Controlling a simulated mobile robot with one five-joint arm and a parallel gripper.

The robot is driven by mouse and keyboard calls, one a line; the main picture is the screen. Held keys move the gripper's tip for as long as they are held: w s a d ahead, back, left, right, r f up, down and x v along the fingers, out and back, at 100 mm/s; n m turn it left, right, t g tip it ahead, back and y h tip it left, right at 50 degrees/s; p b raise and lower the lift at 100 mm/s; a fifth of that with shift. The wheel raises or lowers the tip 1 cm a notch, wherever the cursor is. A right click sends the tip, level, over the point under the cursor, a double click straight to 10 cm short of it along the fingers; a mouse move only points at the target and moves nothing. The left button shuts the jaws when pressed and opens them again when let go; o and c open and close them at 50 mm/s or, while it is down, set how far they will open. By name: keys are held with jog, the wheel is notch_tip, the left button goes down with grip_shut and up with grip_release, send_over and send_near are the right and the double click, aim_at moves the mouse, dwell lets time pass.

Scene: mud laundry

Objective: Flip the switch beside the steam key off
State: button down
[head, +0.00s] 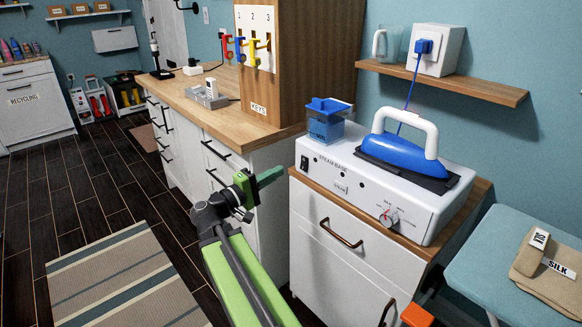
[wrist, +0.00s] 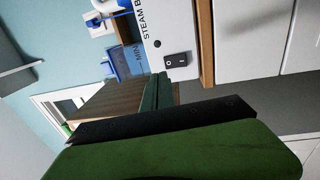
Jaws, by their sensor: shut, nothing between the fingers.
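The white steam base (head: 375,190) sits on a wood-topped cabinet. Its black rocker switch (head: 304,163) is at the left end of the front panel. A small key labelled STEAM (head: 341,187) is right of the switch and lower. In the wrist view the switch (wrist: 178,60) shows white marks; I cannot tell which side is pressed. My gripper (head: 270,176) is shut and empty, left of the steam base and apart from the switch. Its green fingers (wrist: 158,92) show in the wrist view, close to the switch in the picture.
A blue iron (head: 400,152) rests on the steam base, with a blue water tank (head: 325,122) at its left. A dial (head: 388,217) is on the front panel. A key cabinet (head: 300,60) stands behind on the counter. A teal ironing board (head: 500,265) is at right.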

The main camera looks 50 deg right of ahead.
jog(key=a, duration=0.4)
jog(key=shift+w+a+r, duration=0.15)
jog(key=shift+a+r, duration=0.15)
jog(key=shift+a, duration=0.05)
